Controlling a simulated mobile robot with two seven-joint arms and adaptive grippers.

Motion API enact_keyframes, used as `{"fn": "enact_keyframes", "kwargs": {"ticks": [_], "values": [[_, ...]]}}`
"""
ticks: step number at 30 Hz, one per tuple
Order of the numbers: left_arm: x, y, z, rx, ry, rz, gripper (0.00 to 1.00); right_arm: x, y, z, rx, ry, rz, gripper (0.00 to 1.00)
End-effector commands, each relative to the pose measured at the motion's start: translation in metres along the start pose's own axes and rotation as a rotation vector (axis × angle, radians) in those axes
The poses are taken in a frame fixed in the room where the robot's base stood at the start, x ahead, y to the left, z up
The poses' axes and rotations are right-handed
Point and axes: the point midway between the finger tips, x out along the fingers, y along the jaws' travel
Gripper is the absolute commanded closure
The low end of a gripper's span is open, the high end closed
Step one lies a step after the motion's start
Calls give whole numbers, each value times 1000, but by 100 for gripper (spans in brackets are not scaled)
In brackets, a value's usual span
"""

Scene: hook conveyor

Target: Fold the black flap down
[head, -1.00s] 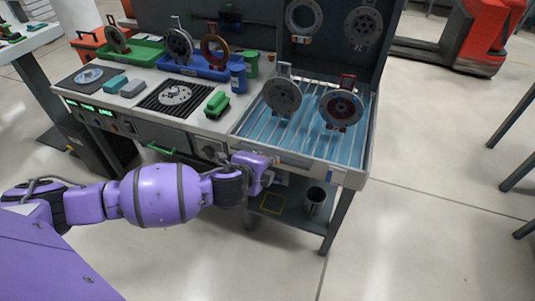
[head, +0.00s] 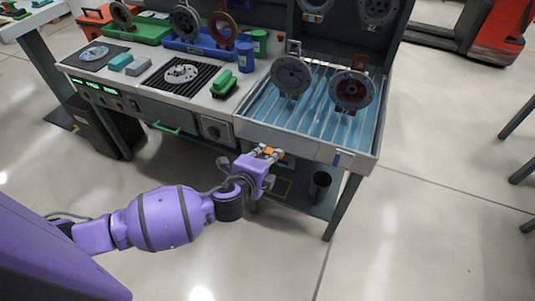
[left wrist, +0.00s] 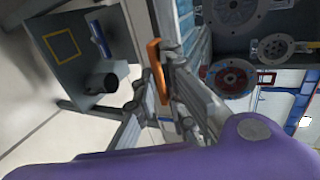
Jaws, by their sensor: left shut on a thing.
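My left gripper (head: 266,153) is at the front of the bench, just below the front rim of the blue-bottomed basin (head: 262,116). It is shut on an orange handle (head: 277,152). In the left wrist view the orange handle (left wrist: 156,68) stands upright in the picture, and the gripper's fingers (left wrist: 160,88) are around its lower part. I cannot make out clearly a black flap at the handle; the gripper and the bench rim hide that area. My right gripper is in neither view.
A lower shelf holds a dark cup (head: 319,186). A green handle (head: 165,128) and a knob (head: 212,128) sit on the bench front.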

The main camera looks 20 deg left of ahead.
Motion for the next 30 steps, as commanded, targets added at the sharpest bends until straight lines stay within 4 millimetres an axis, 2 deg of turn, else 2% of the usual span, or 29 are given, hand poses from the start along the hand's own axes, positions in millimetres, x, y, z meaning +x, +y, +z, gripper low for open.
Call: {"fn": "enact_keyframes", "kwargs": {"ticks": [7,8,11,20,23,26,30], "values": [[0,4,-2,-3,3,7,100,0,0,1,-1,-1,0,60],[0,4,-2,-3,3,7,87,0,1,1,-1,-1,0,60],[0,3,-1,-2,3,6,74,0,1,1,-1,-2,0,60],[0,1,0,0,1,2,73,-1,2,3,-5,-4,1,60],[-6,2,0,-1,1,3,73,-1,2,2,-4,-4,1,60],[-20,2,0,0,1,4,73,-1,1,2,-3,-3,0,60],[-50,3,0,-2,2,5,73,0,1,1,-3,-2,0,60]]}}
